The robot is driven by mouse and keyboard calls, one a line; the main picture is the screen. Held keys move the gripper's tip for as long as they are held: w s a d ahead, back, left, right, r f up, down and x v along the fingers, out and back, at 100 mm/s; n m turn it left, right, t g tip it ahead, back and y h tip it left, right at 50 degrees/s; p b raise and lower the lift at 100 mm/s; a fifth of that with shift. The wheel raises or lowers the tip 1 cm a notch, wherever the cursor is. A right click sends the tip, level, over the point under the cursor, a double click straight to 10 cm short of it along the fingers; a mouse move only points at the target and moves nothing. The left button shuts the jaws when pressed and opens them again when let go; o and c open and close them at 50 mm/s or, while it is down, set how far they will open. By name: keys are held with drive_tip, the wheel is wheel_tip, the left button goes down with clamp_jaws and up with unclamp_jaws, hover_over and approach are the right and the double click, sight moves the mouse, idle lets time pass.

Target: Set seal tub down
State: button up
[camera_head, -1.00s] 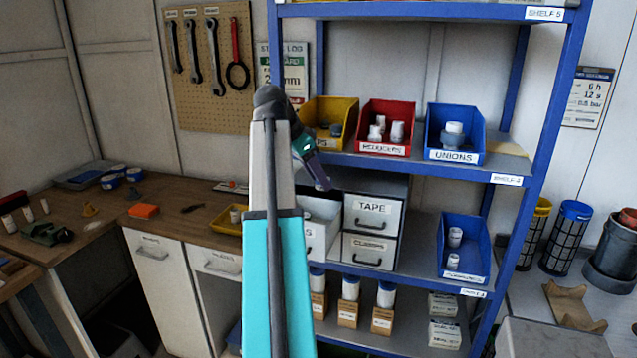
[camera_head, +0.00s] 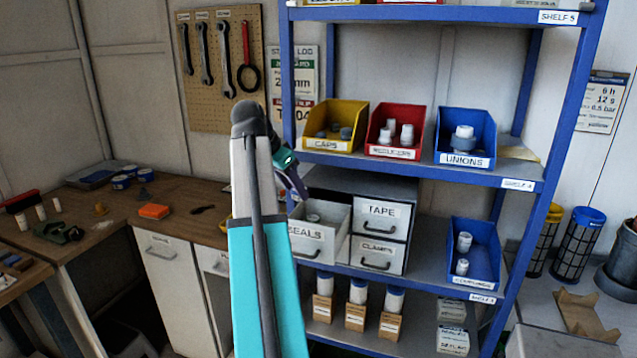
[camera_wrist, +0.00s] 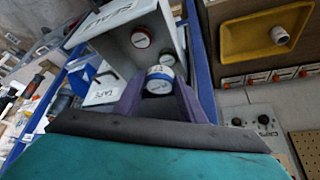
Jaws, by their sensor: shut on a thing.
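In the wrist view my gripper (camera_wrist: 158,92) has its purple fingers shut on a small white tub with a blue band (camera_wrist: 160,78). In the head view my gripper (camera_head: 298,187) is beside and above the upper left part of the SEALS drawer (camera_head: 310,240), which is pulled out. A grey-topped item (camera_head: 313,217) shows inside that drawer. The held tub is not clear in the head view. I cannot tell whether it touches anything.
The drawer unit (camera_head: 381,214) has shut TAPE and CLAMPS drawers and stands on the blue shelf rack (camera_head: 520,235). Yellow, red and blue bins stand above. A wooden workbench (camera_head: 170,215) is at left. A yellow tray (camera_wrist: 235,50) holds a white part in the wrist view.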

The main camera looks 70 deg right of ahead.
drive_tip(key=w+a+f+n+t, duration=0.35)
drive_tip(key=w+a+n, duration=0.25)
drive_tip(key=w+a, duration=0.65)
drive_tip(key=w+a+f+n+t, duration=0.2)
drive_tip(key=w+a+f+n, duration=0.35)
drive_tip(key=w+a, duration=0.7)
drive_tip(key=w+a+f+n+t+y, duration=0.1)
drive_tip(key=w+a+f+n, duration=0.1)
drive_tip(key=a, duration=0.9)
drive_tip(key=w+a+f+n+t+y, duration=0.1)
drive_tip(key=w+a+n, duration=0.4)
drive_tip(key=a, duration=0.7)
drive_tip(key=w+a+f+n+t+y, duration=0.1)
drive_tip(key=w+a+f+n+y, duration=0.2)
drive_tip(key=a, duration=0.9)
drive_tip(key=shift+w+n, duration=0.6)
drive_tip(key=shift+n, duration=0.35)
